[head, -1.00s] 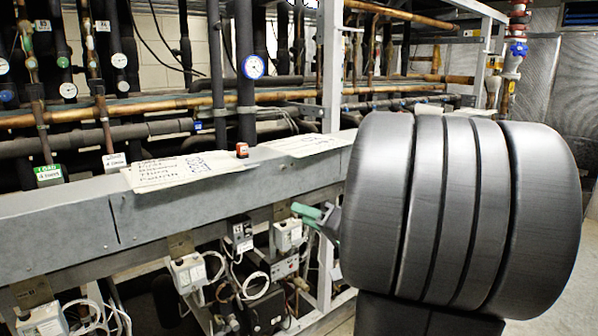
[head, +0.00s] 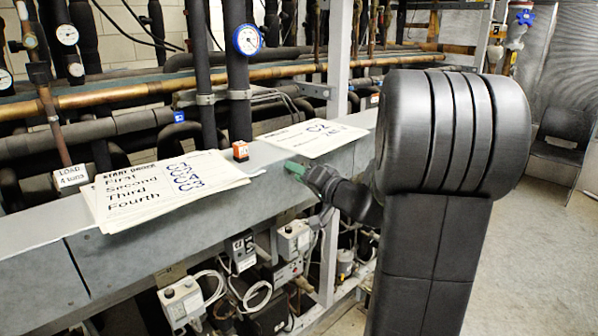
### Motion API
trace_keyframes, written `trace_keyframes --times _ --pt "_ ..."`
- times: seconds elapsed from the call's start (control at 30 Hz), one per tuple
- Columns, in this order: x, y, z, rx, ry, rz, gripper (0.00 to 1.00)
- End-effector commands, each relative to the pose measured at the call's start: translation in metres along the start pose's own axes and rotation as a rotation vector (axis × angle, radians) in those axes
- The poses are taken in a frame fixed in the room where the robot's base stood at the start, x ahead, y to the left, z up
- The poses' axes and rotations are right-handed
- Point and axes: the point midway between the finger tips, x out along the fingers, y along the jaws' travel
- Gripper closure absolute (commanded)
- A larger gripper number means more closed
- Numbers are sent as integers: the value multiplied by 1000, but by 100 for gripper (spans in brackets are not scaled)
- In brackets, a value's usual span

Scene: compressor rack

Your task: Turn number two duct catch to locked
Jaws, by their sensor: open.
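A small orange-red block with a dark base (head: 240,151) sits on top of the long grey metal duct (head: 262,190), between two papers. It may be a duct catch, but I cannot read a number on it or tell its position. My gripper (head: 297,170) has green fingertips and is in front of the duct's upper front edge, to the right of the orange-red block and apart from it in the picture. The fingers are seen small and nearly edge-on, with nothing visible between them. My own dark arm hides the right end of the duct.
A paper headed "Start order" (head: 160,186) lies on the duct at left, and another paper (head: 309,137) lies farther right. Pipes and a blue-rimmed gauge (head: 247,40) stand behind. White control boxes (head: 183,303) and cables hang below. A dark chair (head: 564,147) stands at right.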

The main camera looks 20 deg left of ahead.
Motion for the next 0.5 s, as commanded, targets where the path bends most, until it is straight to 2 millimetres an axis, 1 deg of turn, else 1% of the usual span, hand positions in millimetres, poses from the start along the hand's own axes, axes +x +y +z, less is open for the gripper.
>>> trace_keyframes --times 0.27,0.3,0.37,0.4,0.47,0.5 --pt "2 0 0 0 0 1 59" --pt "2 0 0 0 0 1 61" --pt "2 0 0 0 0 1 72" --pt "2 0 0 0 0 1 80" --pt "2 0 0 0 0 1 92" --pt "2 0 0 0 0 1 100"
